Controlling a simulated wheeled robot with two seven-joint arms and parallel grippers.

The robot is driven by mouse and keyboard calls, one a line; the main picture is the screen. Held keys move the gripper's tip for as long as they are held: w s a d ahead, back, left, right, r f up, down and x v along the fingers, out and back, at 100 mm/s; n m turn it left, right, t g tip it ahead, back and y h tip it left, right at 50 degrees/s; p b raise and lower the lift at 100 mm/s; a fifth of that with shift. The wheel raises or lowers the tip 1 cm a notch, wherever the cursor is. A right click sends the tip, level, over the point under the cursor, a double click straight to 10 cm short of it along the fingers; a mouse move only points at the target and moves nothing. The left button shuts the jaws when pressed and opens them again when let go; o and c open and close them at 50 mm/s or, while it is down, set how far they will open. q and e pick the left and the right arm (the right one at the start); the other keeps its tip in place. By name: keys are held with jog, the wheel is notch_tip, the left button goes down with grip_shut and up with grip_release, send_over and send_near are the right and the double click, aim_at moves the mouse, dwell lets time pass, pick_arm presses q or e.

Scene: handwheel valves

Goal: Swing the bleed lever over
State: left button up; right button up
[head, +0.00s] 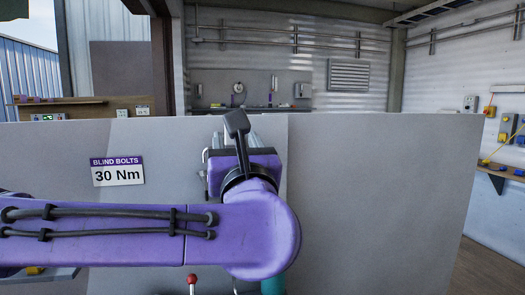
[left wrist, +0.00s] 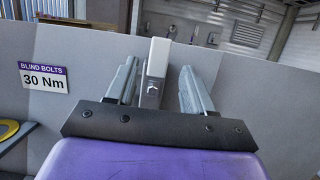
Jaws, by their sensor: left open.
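A small lever with a red ball knob (head: 192,279) stands at the bottom edge of the head view, below my left arm; its lower part is cut off. I cannot tell for sure that it is the bleed lever. My left gripper (left wrist: 155,88) is open in front of the grey panel, its fingers pointing away from me. A pale upright block (left wrist: 154,72) with a dark mark shows between the two fingers; I cannot tell whether it touches them. In the head view my wrist hides most of the gripper. My right gripper is not in view.
A grey panel (head: 380,190) spans the view, with a "BLIND BOLTS 30 Nm" sign (head: 117,170). A teal part (head: 273,286) shows under my wrist. A yellow ring (left wrist: 9,130) lies at the left wrist view's left edge. The panel's right side is clear.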

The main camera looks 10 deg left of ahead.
aim_at(231, 142)
pick_arm(q)
jog(key=p+x, duration=0.3)
jog(key=x, duration=0.2)
jog(key=shift+w+a, duration=0.1)
jog(key=shift+w, duration=0.25)
jog(key=c, duration=0.8)
